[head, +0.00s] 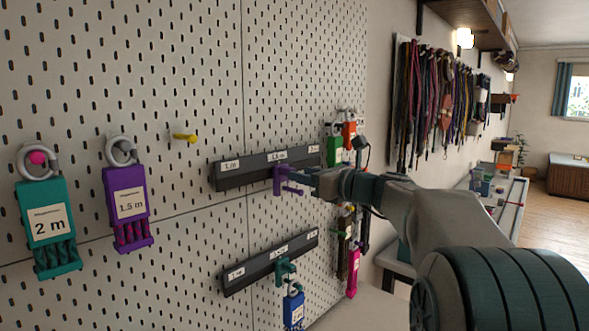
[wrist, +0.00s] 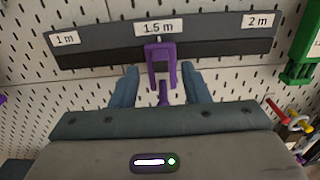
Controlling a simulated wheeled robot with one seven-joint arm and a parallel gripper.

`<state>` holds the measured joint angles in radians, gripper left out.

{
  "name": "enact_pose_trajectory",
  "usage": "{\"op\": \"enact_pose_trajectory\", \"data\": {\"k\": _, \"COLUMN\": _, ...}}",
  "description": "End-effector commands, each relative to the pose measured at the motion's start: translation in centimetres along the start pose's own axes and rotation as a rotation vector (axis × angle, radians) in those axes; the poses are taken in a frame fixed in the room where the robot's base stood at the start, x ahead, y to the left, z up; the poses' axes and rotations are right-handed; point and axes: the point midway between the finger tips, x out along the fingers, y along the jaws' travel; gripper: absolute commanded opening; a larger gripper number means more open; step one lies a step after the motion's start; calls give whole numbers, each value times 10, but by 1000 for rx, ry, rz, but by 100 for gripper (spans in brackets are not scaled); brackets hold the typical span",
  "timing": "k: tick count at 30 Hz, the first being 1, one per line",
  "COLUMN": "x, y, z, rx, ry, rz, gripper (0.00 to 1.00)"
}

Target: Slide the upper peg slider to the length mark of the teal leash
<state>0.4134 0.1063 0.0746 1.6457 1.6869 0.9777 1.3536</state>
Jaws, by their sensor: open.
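The purple upper peg slider (head: 280,175) sits on the dark upper rail (head: 232,178), by the middle 1.5 m label (wrist: 159,27). The rail's 1 m label (wrist: 65,39) is at the left and its 2 m label (wrist: 258,21) at the right. The slider shows in the wrist view (wrist: 161,58) with its peg pointing towards me. My gripper (wrist: 161,88) is open, with one finger on each side of the slider's lower part; contact is not clear. The teal leash (head: 45,225) hangs at the far left of the head view, and its card reads 2 m.
A purple leash (head: 127,207) marked 1.5 m and a yellow peg (head: 185,138) are left of the rail. Below is a lower rail (head: 250,273) with a teal slider (head: 284,271) and a blue item (head: 293,309). A green item (wrist: 303,45) hangs near the upper rail's right end.

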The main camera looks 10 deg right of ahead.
Motion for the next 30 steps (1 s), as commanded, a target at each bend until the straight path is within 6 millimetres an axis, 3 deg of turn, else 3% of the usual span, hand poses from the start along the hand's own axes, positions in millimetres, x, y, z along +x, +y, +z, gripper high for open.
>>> {"op": "enact_pose_trajectory", "data": {"k": 3, "x": 19, "y": 0, "z": 1, "rx": 0, "ry": 1, "rz": 3, "gripper": 42}}
{"op": "enact_pose_trajectory", "data": {"k": 7, "x": 30, "y": 0, "z": 1, "rx": -1, "ry": 0, "rz": 0, "gripper": 42}}
{"op": "enact_pose_trajectory", "data": {"k": 18, "x": 35, "y": 0, "z": 0, "rx": -2, "ry": 0, "rz": -1, "gripper": 42}}
{"op": "enact_pose_trajectory", "data": {"k": 23, "x": 35, "y": 0, "z": 0, "rx": -2, "ry": 0, "rz": -1, "gripper": 0}}
{"op": "enact_pose_trajectory", "data": {"k": 30, "x": 40, "y": -2, "z": 2, "rx": -1, "ry": 1, "rz": 12, "gripper": 0}}
